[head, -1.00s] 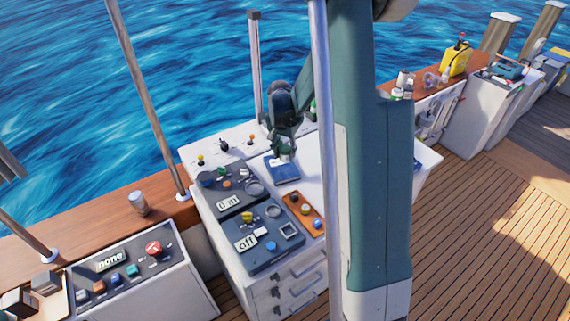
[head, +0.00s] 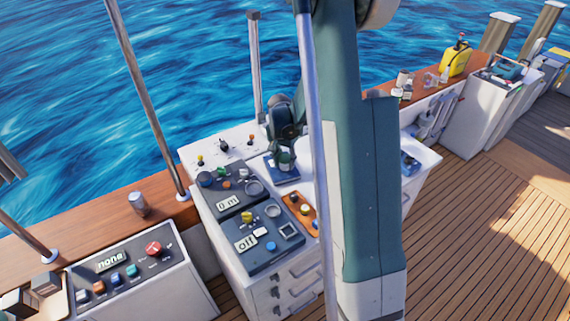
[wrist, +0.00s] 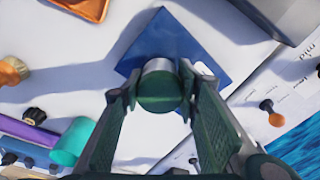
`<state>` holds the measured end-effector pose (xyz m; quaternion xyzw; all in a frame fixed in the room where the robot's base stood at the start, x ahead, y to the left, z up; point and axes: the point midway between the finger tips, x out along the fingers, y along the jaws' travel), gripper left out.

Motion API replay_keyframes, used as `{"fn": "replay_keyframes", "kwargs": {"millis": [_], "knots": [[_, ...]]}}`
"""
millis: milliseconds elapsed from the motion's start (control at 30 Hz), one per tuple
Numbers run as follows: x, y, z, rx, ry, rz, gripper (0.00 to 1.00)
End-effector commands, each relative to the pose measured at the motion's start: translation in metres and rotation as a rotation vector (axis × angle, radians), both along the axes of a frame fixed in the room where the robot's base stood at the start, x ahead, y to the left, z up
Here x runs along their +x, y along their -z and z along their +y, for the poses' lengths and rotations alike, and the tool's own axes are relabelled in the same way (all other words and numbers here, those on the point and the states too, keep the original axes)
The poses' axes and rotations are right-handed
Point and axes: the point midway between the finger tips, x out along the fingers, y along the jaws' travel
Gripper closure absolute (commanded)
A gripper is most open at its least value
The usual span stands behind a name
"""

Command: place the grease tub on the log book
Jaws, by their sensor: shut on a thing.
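The grease tub (wrist: 160,90) has a dark green end and a grey metal-like body. My gripper (wrist: 158,84) is shut on it, with one finger on each side. The log book (wrist: 185,38) is a flat blue square on the white top, seen behind the tub in the wrist view. The tub overlaps the book's near part there; I cannot tell whether they touch. In the head view my gripper (head: 287,152) is over the log book (head: 284,179), and the tub is small and hard to make out between them. A white patch shows on the book's right side in the wrist view.
A dark control panel (head: 262,237) with knobs and an orange strip (head: 300,212) of buttons lies in front of the book. Small levers (head: 223,146) stand behind it. In the wrist view a teal cylinder (wrist: 73,143) and a purple bar (wrist: 30,128) lie at lower left.

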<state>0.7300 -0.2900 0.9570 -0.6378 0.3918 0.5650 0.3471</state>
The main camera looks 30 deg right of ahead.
Motion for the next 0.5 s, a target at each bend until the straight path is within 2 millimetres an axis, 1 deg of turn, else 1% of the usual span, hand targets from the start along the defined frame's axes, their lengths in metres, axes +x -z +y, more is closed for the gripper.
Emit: {"fn": "replay_keyframes", "kwargs": {"millis": [33, 133, 500], "knots": [[0.0002, 0.0045, -0.0001, 0.000, 0.000, 0.000, 0.82], [-0.0002, 0.0096, 0.0001, 0.000, 0.000, 0.000, 0.82], [-0.0003, 0.0116, 0.0001, 0.000, 0.000, 0.000, 0.82]]}}
